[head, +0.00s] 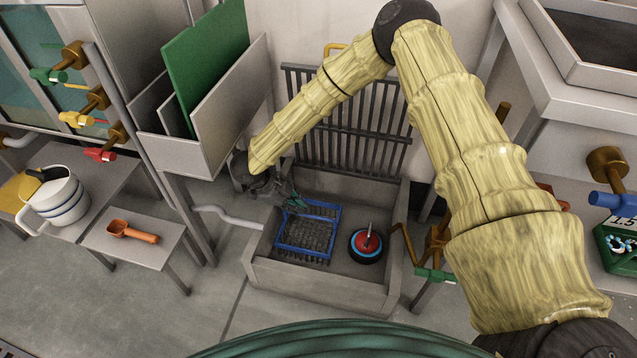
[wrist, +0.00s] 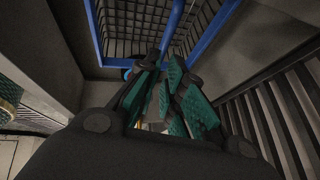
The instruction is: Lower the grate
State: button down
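The grate (head: 350,115) is a panel of dark vertical bars standing raised at the back of the grey basin (head: 265,277). Its bars also show at the right of the wrist view (wrist: 276,115). A blue wire basket (head: 279,228) is in the basin, at the left. My gripper (head: 296,201) is at the basket's far left side, in front of the grate and apart from it. In the wrist view my green-padded fingers (wrist: 163,75) are close together around a blue bar of the basket (wrist: 174,30). The exact contact is partly hidden.
A dark round weight with a blue band and red top (head: 367,243) sits right of the basket. A green-handled valve (head: 436,275) stands at the basin's right. A rack with a green board (head: 205,60) and a small table with an orange scoop (head: 132,231) are left.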

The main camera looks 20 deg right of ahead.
jog(key=r+p, duration=0.1)
notch_tip(320, 180, up, 46)
jog(key=n+t+y+p, duration=0.3)
jog(key=n+t+p, duration=0.2)
jog(key=n+p, duration=1.55)
send_over(306, 76)
jog(key=a+p, duration=0.1)
jog(key=p, duration=0.1)
jog(key=m, duration=0.2)
jog(key=shift+b+x, duration=1.3)
jog(key=shift+x, duration=3.45)
jog(key=shift+s+a, duration=0.1)
